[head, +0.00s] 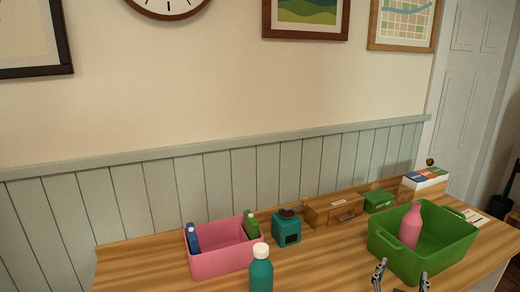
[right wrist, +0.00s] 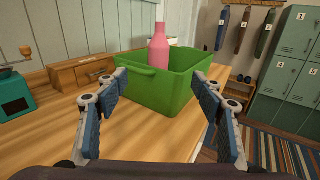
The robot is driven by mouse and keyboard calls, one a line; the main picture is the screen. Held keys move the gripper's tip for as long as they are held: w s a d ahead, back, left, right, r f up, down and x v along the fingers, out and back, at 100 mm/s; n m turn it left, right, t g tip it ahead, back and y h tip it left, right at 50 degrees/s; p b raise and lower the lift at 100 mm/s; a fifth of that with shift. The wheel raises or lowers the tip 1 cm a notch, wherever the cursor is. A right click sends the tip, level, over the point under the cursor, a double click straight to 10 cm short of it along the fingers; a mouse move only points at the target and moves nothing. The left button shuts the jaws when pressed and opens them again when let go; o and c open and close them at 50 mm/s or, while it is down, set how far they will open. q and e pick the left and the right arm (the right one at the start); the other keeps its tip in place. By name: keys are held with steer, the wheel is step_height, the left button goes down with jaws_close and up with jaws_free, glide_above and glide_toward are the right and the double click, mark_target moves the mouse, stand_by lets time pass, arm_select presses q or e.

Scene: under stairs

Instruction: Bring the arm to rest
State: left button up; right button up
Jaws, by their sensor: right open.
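My right gripper (head: 401,275) shows at the bottom edge of the head view, in front of the green bin (head: 379,240). In the right wrist view its two blue-padded fingers (right wrist: 160,105) stand wide apart with nothing between them. The green bin (right wrist: 150,95) is beyond the fingertips, apart from them. A pink bottle (head: 411,226) stands in the bin, and it also shows in the right wrist view (right wrist: 158,50). My left gripper is in neither view.
The wooden table (head: 330,270) carries a pink bin (head: 222,263) with small bottles, a teal bottle (head: 261,272), a teal grinder (head: 287,230), a small wooden drawer box (head: 333,212) and a green box (head: 378,200). Lockers (right wrist: 290,65) and a striped rug (right wrist: 285,150) lie to the right.

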steer(key=s+a+f+m+g+y, duration=0.2)
steer(key=s+f+m+g, duration=0.1)
steer(key=s+f+m, duration=0.5)
steer(key=s+a+f+m+g+y, duration=0.2)
steer(key=s+f+m+g+y, duration=0.15)
steer(key=s+f+m, duration=0.45)
steer(key=s+a+f+m+g+y, duration=0.1)
steer(key=s+a+m+g+y, duration=0.15)
steer(key=s+a+m, duration=0.45)
steer(key=s+a+f+m+g+y, duration=0.25)
steer(key=s+a+m, duration=0.2)
steer(key=s, duration=0.45)
step_height(320, 180, down, 27)
steer(key=s+g+b, duration=0.1)
steer(key=s+b, duration=0.1)
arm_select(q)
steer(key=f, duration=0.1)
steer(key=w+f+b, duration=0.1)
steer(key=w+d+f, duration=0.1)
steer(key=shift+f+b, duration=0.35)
arm_select(e)
steer(key=s+d+f+g, duration=0.1)
steer(key=s+d+f, duration=0.1)
steer(key=s+f, duration=1.5)
steer(key=shift+s+d+f+n, duration=0.2)
steer(key=shift+d+f+n, duration=0.2)
steer(key=shift+f, duration=0.45)
